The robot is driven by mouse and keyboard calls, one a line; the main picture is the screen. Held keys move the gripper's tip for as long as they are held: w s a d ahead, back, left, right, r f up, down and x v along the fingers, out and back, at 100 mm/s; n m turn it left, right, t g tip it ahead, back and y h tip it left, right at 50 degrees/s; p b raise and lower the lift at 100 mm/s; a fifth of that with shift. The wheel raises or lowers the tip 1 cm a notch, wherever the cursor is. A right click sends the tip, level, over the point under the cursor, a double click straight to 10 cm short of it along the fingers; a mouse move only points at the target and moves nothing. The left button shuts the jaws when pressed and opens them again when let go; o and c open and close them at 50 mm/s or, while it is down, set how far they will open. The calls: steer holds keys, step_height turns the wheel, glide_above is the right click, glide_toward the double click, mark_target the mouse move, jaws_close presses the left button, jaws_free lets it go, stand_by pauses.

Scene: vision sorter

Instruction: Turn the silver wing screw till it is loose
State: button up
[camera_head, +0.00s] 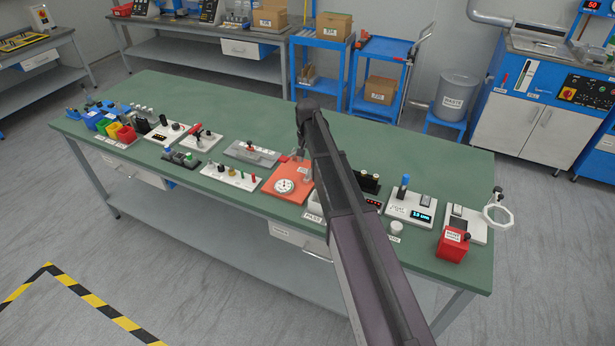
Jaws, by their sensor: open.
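I cannot pick out the silver wing screw for certain; it is too small to tell or hidden behind my arm. My gripper (298,153) is small and partly hidden by my own dark arm. It points down near the back edge of an orange plate (281,198) with a round white dial (285,186). The jaws are open, and I see nothing held. Whether they touch anything, I cannot tell. A grey fixture (262,157) with a small red part lies just left of the gripper.
The green bench top (400,157) is clear along its back. A white board with several knobs (230,177) lies left of the orange plate. Right of my arm are a board with a blue post (403,190), a red box (453,247) and a white ring (497,215).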

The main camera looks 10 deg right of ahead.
mark_target(308, 172)
steer(key=shift+f+b, duration=3.05)
steer(key=shift+f, duration=0.25)
jaws_close()
